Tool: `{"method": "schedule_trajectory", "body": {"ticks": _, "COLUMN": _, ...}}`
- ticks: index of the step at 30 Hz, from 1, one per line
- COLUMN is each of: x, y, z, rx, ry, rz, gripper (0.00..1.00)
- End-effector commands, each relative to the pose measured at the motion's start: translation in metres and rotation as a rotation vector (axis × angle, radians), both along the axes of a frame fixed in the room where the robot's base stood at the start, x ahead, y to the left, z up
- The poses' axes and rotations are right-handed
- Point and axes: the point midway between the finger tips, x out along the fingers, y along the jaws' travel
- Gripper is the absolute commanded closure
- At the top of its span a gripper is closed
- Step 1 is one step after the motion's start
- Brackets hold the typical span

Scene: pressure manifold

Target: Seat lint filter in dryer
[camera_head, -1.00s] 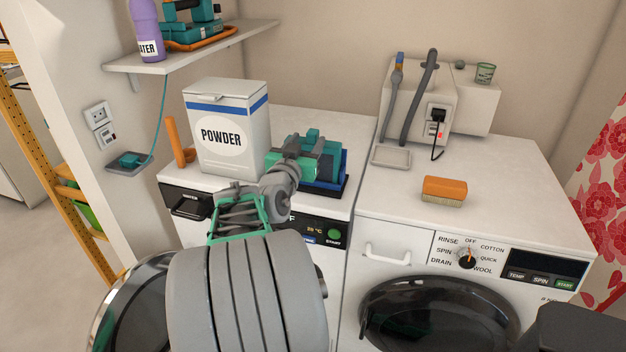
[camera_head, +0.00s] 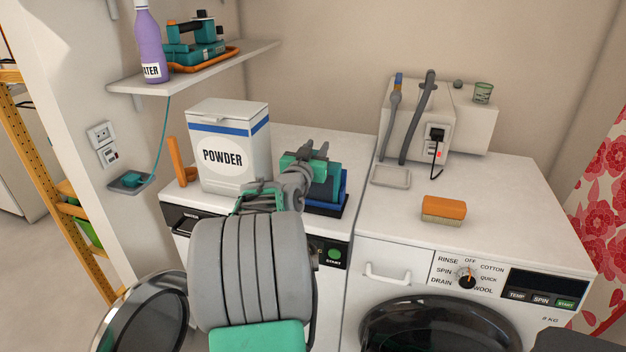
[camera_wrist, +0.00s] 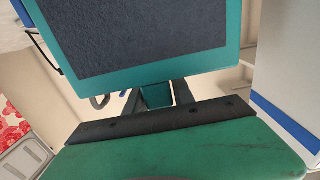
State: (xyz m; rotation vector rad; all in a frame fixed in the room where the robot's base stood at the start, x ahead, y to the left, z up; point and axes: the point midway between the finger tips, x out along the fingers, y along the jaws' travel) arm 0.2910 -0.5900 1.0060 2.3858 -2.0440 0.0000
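The lint filter (camera_wrist: 150,30), a teal frame around dark mesh, fills the upper part of the wrist view. A small teal tab (camera_wrist: 157,95) on its near edge lies between my fingers. In the head view, teal parts of the filter (camera_head: 328,180) show in a dark blue stand (camera_head: 333,208) on the left machine. My gripper (camera_head: 317,150) is at the stand, its two grey fingers apart. In the wrist view my gripper (camera_wrist: 158,97) has one finger on either side of the tab; firm contact is not clear. The filter's slot is not identifiable.
A wall shelf (camera_head: 190,75) is above. The right machine's top (camera_head: 500,185) is mostly clear around an orange sponge (camera_head: 444,209). An open round door (camera_head: 145,315) is low left.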

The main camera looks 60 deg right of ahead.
Motion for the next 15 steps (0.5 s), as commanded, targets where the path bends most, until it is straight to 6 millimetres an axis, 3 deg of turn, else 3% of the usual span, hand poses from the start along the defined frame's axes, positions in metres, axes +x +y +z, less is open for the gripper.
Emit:
{"method": "schedule_trajectory", "body": {"ticks": 10, "x": 0.0, "y": 0.0002, "z": 0.0, "rx": 0.0, "ry": 0.0, "rz": 0.0, "gripper": 1.0}}
{"method": "schedule_trajectory", "body": {"ticks": 15, "x": 0.0, "y": 0.0002, "z": -0.0001, "rx": 0.0, "ry": 0.0, "rz": 0.0, "gripper": 1.0}}
